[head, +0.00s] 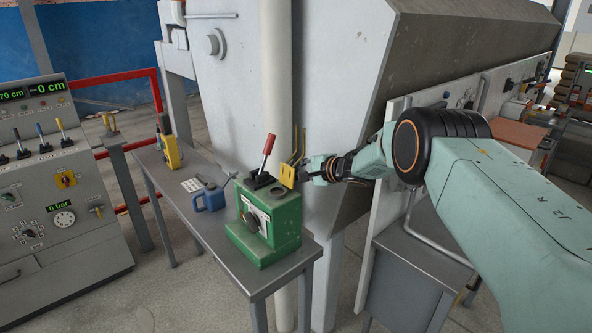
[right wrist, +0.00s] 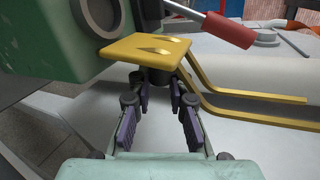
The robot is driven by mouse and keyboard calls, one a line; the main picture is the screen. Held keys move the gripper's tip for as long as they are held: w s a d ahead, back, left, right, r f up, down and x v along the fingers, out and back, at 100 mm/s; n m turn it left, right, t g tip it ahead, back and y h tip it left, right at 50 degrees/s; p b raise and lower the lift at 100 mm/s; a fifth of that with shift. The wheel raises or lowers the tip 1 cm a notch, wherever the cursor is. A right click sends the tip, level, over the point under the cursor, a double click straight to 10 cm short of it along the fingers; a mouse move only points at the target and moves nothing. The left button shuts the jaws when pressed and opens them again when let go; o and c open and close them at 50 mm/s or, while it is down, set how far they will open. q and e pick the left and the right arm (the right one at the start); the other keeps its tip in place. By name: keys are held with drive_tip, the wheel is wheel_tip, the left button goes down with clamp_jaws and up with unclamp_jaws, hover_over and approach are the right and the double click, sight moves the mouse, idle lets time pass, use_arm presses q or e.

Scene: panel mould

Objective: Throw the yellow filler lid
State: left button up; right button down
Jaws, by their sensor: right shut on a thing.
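The yellow filler lid (head: 289,175) is a small square plate at the right of the top of the green box (head: 262,230). It stands tilted up beside a round filler opening (head: 288,193). In the right wrist view the lid (right wrist: 140,52) lies just beyond the fingers, with a dark round knob on its near side. My right gripper (head: 304,171) reaches in from the right. In the right wrist view its fingertips (right wrist: 160,88) close around the knob. The knob is partly hidden by the fingers and lid. My left gripper is out of view.
A red-handled lever (head: 268,151) stands left of the lid. Yellow bent rods (head: 299,147) rise behind it, close to the white machine wall.

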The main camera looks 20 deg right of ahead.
drive_tip(key=shift+f+m, duration=0.3)
drive_tip(key=shift+y, duration=0.3)
drive_tip(key=c, duration=1.6)
unclamp_jaws()
drive_tip(key=o, duration=0.4)
drive_tip(key=shift+w+a, duration=0.15)
drive_tip(key=shift+w, duration=0.1)
drive_tip(key=shift+s, duration=0.1)
